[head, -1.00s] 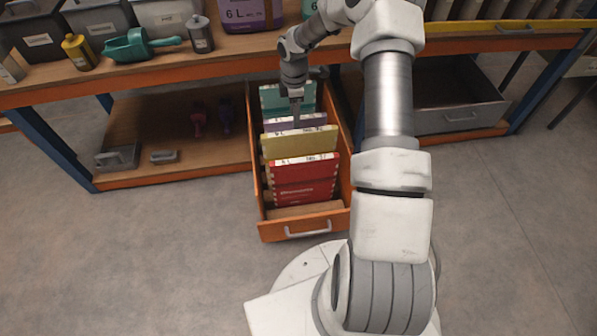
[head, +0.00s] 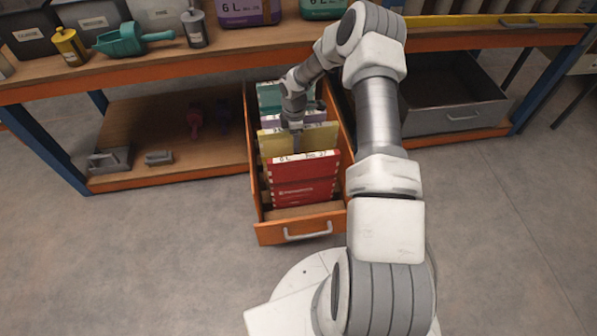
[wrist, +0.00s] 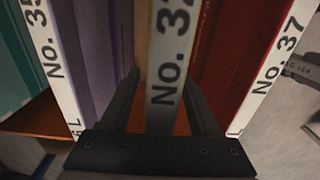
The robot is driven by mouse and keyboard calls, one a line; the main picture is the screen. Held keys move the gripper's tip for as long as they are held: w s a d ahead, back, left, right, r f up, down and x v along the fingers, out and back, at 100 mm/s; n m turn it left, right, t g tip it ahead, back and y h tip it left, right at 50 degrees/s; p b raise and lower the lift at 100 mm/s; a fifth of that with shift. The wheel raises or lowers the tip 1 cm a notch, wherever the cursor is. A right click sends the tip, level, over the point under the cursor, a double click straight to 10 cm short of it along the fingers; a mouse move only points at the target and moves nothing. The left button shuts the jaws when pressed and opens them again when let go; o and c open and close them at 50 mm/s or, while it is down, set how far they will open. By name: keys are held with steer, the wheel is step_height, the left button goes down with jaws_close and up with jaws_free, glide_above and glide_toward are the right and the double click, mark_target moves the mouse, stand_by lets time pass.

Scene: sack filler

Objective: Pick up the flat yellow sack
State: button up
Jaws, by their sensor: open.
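The flat yellow sack (head: 277,145) stands upright in the open orange drawer, between the red sack and the purple sack. In the wrist view its top edge, labelled No. 32 (wrist: 165,70), runs up the middle. My gripper (wrist: 163,115) is open, with one finger on each side of that edge, reaching into the gaps beside it. In the head view my gripper (head: 294,140) is down at the yellow sack's top; its fingertips are largely hidden. I cannot tell whether either finger touches the sack.
The red sack (head: 303,183) stands in front, the purple sack (head: 277,121) and teal sack (head: 270,97) behind. The drawer's wooden walls (head: 252,165) are close on both sides. The workbench edge (head: 190,80) is above and behind. Floor in front is clear.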

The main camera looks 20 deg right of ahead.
steer(key=shift+f, duration=0.15)
steer(key=shift+c, duration=0.3)
jaws_close()
stand_by(1.1)
